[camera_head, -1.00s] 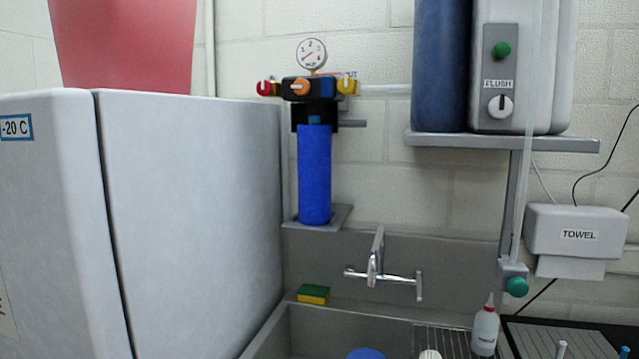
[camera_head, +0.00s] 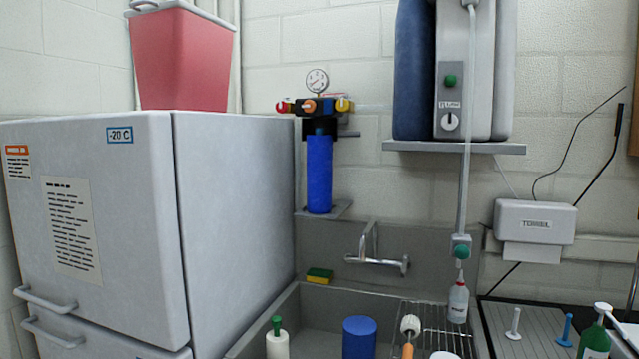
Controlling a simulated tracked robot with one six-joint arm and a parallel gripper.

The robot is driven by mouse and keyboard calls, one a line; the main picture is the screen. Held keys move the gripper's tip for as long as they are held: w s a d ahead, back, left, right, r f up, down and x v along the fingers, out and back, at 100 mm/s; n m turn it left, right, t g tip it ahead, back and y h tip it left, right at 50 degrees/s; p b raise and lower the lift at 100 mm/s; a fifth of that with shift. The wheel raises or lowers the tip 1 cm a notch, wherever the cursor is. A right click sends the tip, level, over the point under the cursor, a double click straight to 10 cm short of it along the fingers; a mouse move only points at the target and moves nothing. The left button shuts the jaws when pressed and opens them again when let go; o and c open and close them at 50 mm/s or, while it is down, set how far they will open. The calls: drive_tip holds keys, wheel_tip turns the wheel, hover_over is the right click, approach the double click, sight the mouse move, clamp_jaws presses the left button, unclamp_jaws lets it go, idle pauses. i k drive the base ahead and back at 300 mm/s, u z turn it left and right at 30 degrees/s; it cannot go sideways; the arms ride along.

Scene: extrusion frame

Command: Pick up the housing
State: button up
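A tall blue cylinder (camera_head: 319,174), which looks like a filter housing, stands upright on a small grey shelf (camera_head: 326,210) against the wall. Its top is at a black head under a manifold (camera_head: 315,106) with coloured knobs and a round gauge. A second, wider blue cylinder (camera_head: 359,338) shows at the sink, cut off by the bottom edge. I cannot tell for sure which one the task calls the housing. My gripper is not in view.
A white -20 C freezer (camera_head: 90,200) fills the left side. The grey sink (camera_head: 315,305) has a tap (camera_head: 378,258), a sponge (camera_head: 319,275) and a wire rack (camera_head: 432,325). A white cylinder with a green top (camera_head: 277,345), a brush (camera_head: 409,327) and a bottle (camera_head: 458,302) are close by.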

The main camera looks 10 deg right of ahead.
sight(320, 149)
drive_tip(key=k, duration=0.45)
drive_tip(key=u, duration=0.7)
drive_tip(key=i, duration=1.3)
drive_tip(key=u, duration=0.1)
